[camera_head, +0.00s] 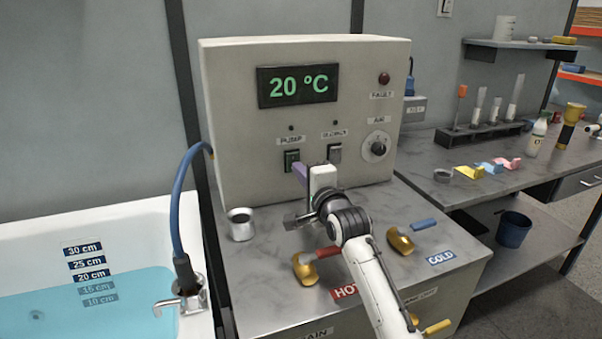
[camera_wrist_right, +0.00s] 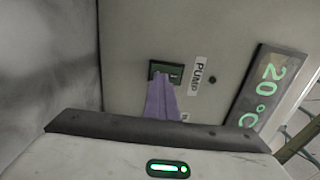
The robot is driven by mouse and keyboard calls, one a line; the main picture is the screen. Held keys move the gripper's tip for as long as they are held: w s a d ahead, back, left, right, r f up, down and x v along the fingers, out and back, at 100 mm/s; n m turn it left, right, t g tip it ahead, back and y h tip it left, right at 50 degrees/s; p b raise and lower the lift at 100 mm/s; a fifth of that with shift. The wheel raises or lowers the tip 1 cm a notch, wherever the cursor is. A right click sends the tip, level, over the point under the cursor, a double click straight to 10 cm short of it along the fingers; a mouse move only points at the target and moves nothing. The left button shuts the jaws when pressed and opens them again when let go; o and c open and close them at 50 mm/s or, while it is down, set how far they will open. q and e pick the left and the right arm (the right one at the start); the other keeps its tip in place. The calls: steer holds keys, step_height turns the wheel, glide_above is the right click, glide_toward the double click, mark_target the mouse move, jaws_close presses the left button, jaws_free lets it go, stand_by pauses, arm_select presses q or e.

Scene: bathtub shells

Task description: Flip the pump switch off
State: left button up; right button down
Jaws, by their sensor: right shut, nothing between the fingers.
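The pump switch (camera_head: 291,160) is a small dark green rocker on the front of the beige control box, just below the PUMP label (camera_head: 291,141). My right gripper (camera_head: 298,170) is shut and empty, with its purple fingertips at the switch's lower right edge. In the right wrist view the switch (camera_wrist_right: 163,73) shows beside the PUMP label, and the purple fingertips (camera_wrist_right: 162,90) overlap part of it. I cannot tell whether they touch it. A dark indicator (camera_head: 291,128) sits above the label. My left gripper is not in view.
A second switch (camera_head: 334,153) is close by on the right, with the AIR knob (camera_head: 377,147) beyond it. A metal cup (camera_head: 240,224) stands on the counter at left. The bathtub (camera_head: 130,213) is at left.

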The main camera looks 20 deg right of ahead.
steer(key=shift+t, duration=0.5)
steer(key=r, duration=0.9)
steer(key=shift+w+a, duration=0.1)
steer(key=shift+w, duration=0.1)
steer(key=shift+s+r, duration=0.1)
steer(key=shift+r, duration=0.35)
steer(key=shift+f, duration=0.15)
